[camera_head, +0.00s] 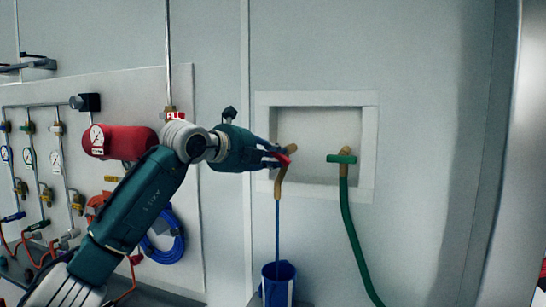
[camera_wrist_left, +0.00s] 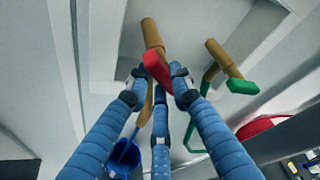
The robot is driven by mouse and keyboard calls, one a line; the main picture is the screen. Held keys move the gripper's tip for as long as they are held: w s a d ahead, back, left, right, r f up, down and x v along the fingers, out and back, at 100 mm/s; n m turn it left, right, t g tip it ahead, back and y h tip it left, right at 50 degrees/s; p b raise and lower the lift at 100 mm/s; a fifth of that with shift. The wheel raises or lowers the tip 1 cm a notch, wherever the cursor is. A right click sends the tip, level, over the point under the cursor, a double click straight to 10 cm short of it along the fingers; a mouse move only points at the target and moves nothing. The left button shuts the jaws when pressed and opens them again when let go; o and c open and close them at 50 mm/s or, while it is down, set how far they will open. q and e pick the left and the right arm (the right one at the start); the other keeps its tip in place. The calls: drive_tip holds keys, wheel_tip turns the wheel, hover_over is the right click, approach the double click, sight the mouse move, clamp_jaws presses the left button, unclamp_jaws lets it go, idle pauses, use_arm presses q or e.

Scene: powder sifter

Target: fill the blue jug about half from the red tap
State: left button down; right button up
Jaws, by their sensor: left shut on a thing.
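The red tap has a red handle (camera_head: 291,149) on a brass body in the wall recess; the handle also shows in the left wrist view (camera_wrist_left: 157,68). My left gripper (camera_head: 277,155) is shut on this handle, with its blue fingers (camera_wrist_left: 160,82) around it. A thin blue stream (camera_head: 277,232) runs from the brass spout (camera_head: 278,188) straight down into the blue jug. The blue jug (camera_head: 278,287) stands upright below the spout and also shows in the left wrist view (camera_wrist_left: 124,157). The level inside it cannot be made out. My right gripper is not in view.
A green-handled tap (camera_head: 342,158) with a green hose (camera_head: 352,232) hanging down sits to the right in the same recess (camera_head: 316,98). On the left, a wall panel carries gauges, a red cylinder (camera_head: 125,142) and a coiled blue hose (camera_head: 165,248).

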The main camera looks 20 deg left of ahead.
use_arm(q)
drive_tip(key=shift+f, duration=0.2)
idle(0.3)
drive_tip(key=c, duration=1.5)
unclamp_jaws()
drive_tip(key=v, duration=1.2)
drive_tip(key=shift+d+r, duration=0.1)
